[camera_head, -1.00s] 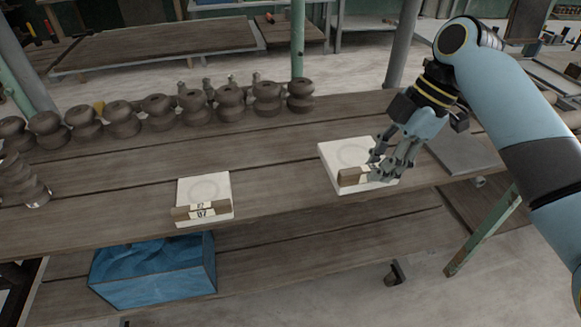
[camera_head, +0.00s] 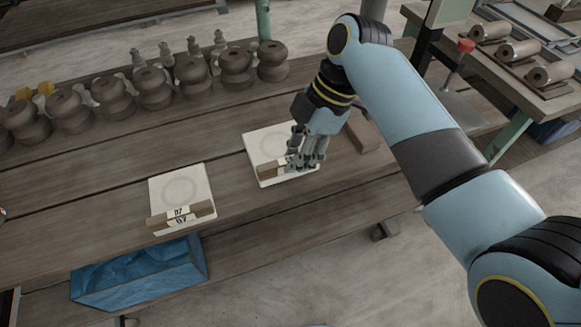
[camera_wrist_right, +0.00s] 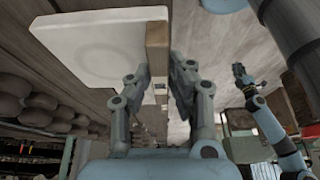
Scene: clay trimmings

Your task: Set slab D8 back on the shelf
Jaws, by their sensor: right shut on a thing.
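A white slab (camera_head: 262,143) with a brown wooden strip (camera_head: 270,170) along its front is at the shelf (camera_head: 95,200), right of a second slab. My right gripper (camera_head: 300,165) is shut on the strip's right part, and its fingers hide any label. In the right wrist view the slab (camera_wrist_right: 100,45) extends left from the strip (camera_wrist_right: 157,60) between the fingers. I cannot tell whether the slab touches the boards. The second slab (camera_head: 180,185) lies flat, its label (camera_head: 180,214) reading like D7. My left gripper (camera_wrist_right: 240,72) shows small in the wrist view, its state unclear.
A row of several dark, rounded clay-like pieces (camera_head: 155,90) stands behind the slabs. A blue bin (camera_head: 135,275) is below the shelf's front. A brown block (camera_head: 362,130) lies right of my gripper. Bare boards lie between the slabs.

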